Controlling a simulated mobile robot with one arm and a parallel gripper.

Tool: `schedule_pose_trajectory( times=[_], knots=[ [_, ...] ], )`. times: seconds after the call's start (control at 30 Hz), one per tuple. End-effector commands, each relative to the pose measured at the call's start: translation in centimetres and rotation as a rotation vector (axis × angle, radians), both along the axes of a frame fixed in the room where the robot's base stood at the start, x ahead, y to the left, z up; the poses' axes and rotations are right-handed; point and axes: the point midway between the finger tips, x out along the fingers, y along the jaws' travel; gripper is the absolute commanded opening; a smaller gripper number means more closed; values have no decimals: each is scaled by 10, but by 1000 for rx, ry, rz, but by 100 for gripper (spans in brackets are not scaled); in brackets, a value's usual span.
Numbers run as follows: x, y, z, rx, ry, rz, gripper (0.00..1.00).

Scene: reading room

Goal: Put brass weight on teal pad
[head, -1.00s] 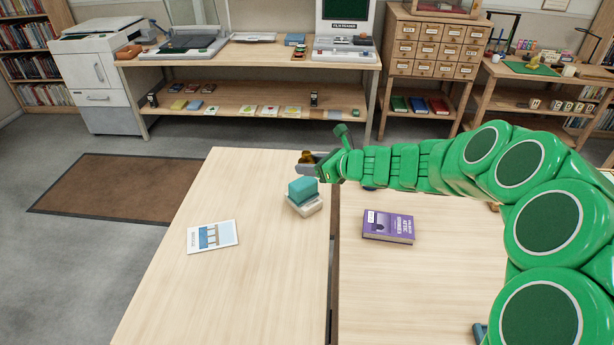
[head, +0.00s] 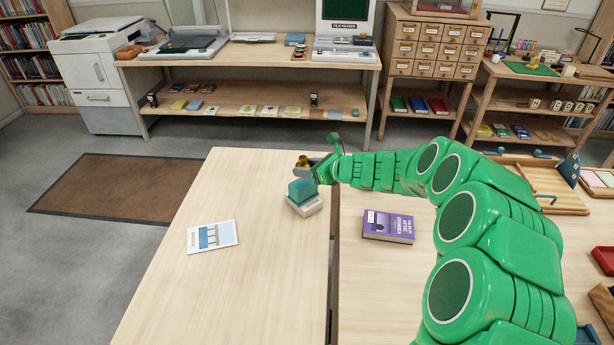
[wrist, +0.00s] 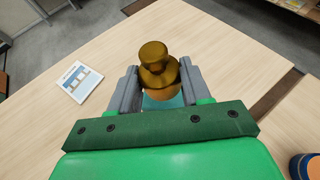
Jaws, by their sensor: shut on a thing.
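The brass weight (wrist: 155,62) is a knobbed brass piece held between the two grey fingers of my gripper (wrist: 157,88) in the wrist view. In the head view my gripper (head: 308,166) is shut on the brass weight (head: 303,161), just above and behind a teal block on a pale base. That teal item (head: 302,190) may be the teal pad; it stands on the light wooden table. A patch of teal (wrist: 165,101) shows below the weight in the wrist view. Whether the weight touches it I cannot tell.
A leaflet (head: 212,236) lies on the table to the left. A purple book (head: 388,226) lies to the right, past the seam between tabletops. A wooden tray (head: 545,186) stands at the far right. The table's left front is clear.

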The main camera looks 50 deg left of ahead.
Motion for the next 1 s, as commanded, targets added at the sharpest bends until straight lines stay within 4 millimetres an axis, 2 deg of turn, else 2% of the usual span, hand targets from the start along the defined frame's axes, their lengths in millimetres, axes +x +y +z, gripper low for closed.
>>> schedule_pose_trajectory(
  times=[0.13, 0.37, 0.77, 0.8, 0.93, 1.0],
  knots=[
    [2, 4, -5, 0, -1, 0, 0],
    [2, 3, -33, -1, 0, -1, 0],
    [2, 3, -37, 0, -1, -1, 0],
    [3, 3, -37, 0, -1, -1, 52],
    [3, 3, -37, 0, -1, -1, 72],
    [2, 3, -37, -1, -2, -1, 73]
  ],
)
